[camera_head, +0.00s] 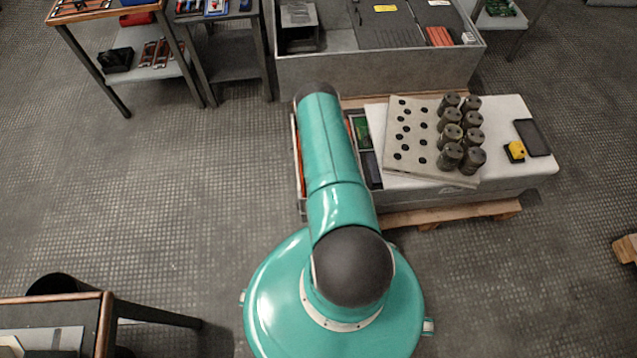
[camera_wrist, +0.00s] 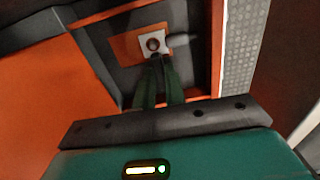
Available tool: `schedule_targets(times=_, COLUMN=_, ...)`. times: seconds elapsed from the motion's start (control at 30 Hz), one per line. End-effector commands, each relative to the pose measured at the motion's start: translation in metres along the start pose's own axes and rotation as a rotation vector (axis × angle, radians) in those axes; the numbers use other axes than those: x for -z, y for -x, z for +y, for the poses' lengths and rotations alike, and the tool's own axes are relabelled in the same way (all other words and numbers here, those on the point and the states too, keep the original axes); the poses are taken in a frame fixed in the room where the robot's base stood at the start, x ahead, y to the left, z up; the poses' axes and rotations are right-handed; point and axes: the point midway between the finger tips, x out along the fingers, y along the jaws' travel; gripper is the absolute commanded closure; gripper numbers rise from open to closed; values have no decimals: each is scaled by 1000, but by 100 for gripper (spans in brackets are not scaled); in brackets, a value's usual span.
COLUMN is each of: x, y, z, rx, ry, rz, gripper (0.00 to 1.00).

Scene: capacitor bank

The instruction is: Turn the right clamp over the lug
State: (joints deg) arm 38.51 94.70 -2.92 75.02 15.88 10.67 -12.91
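In the wrist view, a small white square plate (camera_wrist: 154,44) with a round reddish-brown piece (camera_wrist: 153,44) on it sits on an orange block inside a dark, orange-edged recess. I cannot tell for sure which part is the right clamp or the lug. My gripper (camera_wrist: 157,60) points into the recess, its two dark green fingers narrowing together just below the round piece. Whether the tips touch or grip anything is unclear. In the head view my arm covers the spot, and the gripper does not show there.
The recess's dark side wall (camera_wrist: 95,55) and orange right edge (camera_wrist: 216,40) stand close around the fingers. In the head view, a white-topped bench (camera_head: 405,115) carries a holed board (camera_head: 412,160), several dark cylinders (camera_head: 449,133) and a yellow item (camera_head: 515,151).

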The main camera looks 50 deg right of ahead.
Motion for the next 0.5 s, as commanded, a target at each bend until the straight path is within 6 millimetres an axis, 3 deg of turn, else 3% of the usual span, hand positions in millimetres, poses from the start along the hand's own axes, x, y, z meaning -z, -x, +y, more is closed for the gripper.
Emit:
schedule_targets(times=0.33, x=0, y=1, z=0, rx=0, ry=0, rz=0, gripper=79)
schedule_targets(times=0.5, x=1, y=12, z=0, rx=0, ry=-1, rz=1, gripper=79)
